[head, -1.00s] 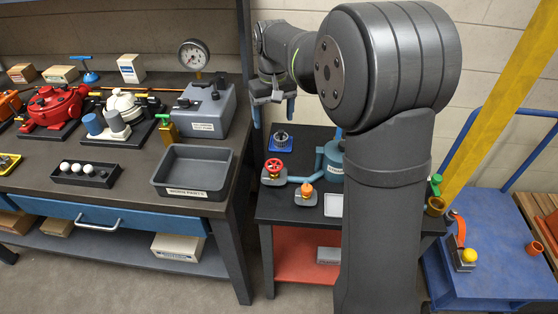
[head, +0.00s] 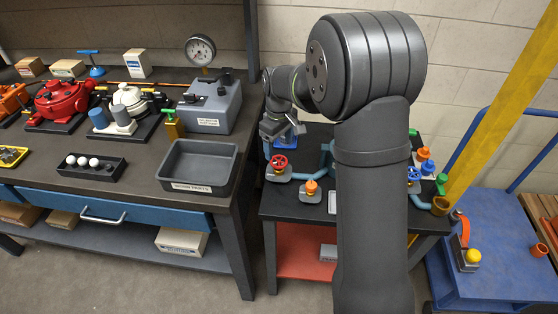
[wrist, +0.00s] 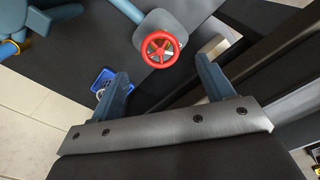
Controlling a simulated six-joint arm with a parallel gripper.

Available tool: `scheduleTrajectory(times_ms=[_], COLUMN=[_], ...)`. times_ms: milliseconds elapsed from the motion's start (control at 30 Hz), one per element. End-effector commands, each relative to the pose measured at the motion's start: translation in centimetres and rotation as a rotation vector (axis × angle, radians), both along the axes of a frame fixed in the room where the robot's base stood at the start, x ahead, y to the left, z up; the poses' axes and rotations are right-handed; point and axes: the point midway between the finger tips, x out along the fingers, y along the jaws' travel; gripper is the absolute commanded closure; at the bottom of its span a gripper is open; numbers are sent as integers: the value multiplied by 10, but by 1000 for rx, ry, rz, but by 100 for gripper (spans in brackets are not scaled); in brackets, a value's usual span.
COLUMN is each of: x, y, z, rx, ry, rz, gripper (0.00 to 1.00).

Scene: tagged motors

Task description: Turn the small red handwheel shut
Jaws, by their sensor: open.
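The small red handwheel (head: 279,162) sits on a grey valve body at the left of the dark cart top, joined to blue pipework. In the wrist view the red wheel (wrist: 160,49) lies just beyond the fingertips, roughly between them. Its spokes and rim show clearly, and nothing touches it. My gripper (wrist: 163,70) is open and empty, its two blue-grey fingers spread wider than the wheel. In the head view my gripper (head: 283,143) is above and behind the wheel, partly hidden by its own wrist.
An orange knob (head: 311,187) stands right of the wheel on the same cart. A blue handwheel (head: 414,174) is at the cart's right side. A blue square piece (wrist: 103,80) lies near the left finger. The workbench with a grey tray (head: 232,177) stands close on the left.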

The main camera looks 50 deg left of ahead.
Motion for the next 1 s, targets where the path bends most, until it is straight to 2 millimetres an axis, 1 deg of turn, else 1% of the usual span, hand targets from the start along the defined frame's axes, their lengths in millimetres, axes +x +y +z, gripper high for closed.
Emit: scheduleTrajectory(times_ms=[33,100,200,333,500,767,800,867,1000], x=[0,0,0,0,0,0,0,0,0], y=[-1,-1,-1,0,-1,0,0,0,0], z=[-13,-28,-45,-62,-72,-73,-73,-73,-73], rx=[-5,-6,-3,-2,-1,0,0,0,0], ry=[2,2,1,1,1,0,0,0,0], rz=[0,0,0,-1,-1,-1,-1,-1,-1], gripper=[26,26,26,26,26,26,30,42,69])
